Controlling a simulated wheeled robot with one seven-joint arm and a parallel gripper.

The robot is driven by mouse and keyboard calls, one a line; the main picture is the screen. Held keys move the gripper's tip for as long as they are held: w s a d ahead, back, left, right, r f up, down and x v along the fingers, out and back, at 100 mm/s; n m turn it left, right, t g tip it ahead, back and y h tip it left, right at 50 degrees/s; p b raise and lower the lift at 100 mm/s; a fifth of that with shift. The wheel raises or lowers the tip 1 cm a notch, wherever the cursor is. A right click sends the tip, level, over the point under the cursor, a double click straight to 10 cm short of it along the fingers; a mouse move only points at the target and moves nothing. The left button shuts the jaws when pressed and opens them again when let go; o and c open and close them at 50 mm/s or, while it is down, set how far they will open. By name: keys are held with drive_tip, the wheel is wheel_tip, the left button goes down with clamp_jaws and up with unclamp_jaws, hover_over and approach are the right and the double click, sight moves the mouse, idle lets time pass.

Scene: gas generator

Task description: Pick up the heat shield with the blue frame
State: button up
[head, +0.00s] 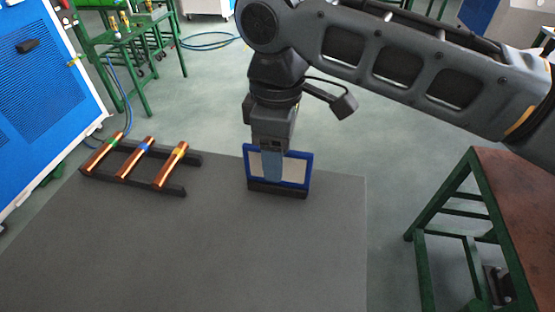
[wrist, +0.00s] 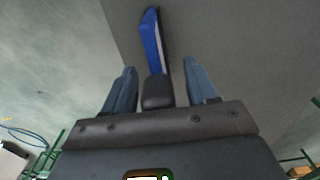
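The heat shield with the blue frame (head: 296,170) stands upright in a dark holder (head: 290,191) at the far edge of the grey table. Its panel is pale inside the blue border. My gripper (head: 271,178) points down at the shield, and one blue-grey finger covers part of the panel in the head view. In the wrist view my gripper (wrist: 160,64) is open, with its two fingers apart. The blue frame edge (wrist: 151,40) shows edge-on ahead, in line with the gap between them. I see no finger clearly touching it, and the far finger is hidden in the head view.
A black rack (head: 176,190) with three copper tubes, banded green, blue and yellow, lies left of the shield on the grey table (head: 220,260). The table's front is clear. A green-legged table (head: 510,190) stands right. A blue panel (head: 40,90) is at left.

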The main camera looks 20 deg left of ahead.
clamp_jaws()
idle(0.3)
drive_tip(key=shift+r, duration=0.1)
